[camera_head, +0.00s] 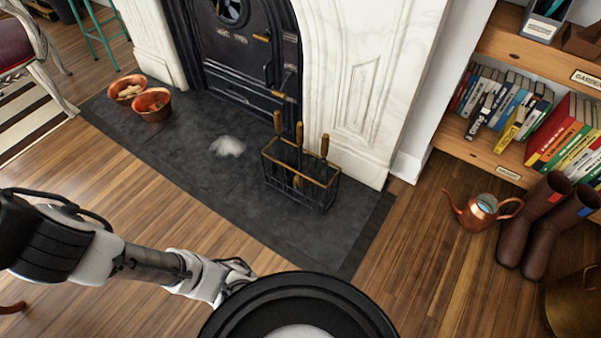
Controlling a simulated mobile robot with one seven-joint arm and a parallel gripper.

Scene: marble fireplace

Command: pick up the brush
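A brass-railed dark tool stand (305,188) is on the stone hearth before the fireplace. Upright tools with wooden handles stand in it, including a left handle (277,122), a middle handle (299,133) and a right handle (324,146). Their lower ends are largely hidden by the stand, so I cannot tell which one is the brush. My gripper (236,274) is at the end of my arm, low in the picture, well apart from the stand. Its fingers are too small and partly covered to show whether they are open or shut.
A pale ash pile (227,146) lies on the hearth (200,185). Two copper bowls (152,105) are at its left. A copper watering can (483,211) and brown boots (540,225) stand right, by the bookshelf (480,155). The wooden floor (115,190) before the hearth is clear.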

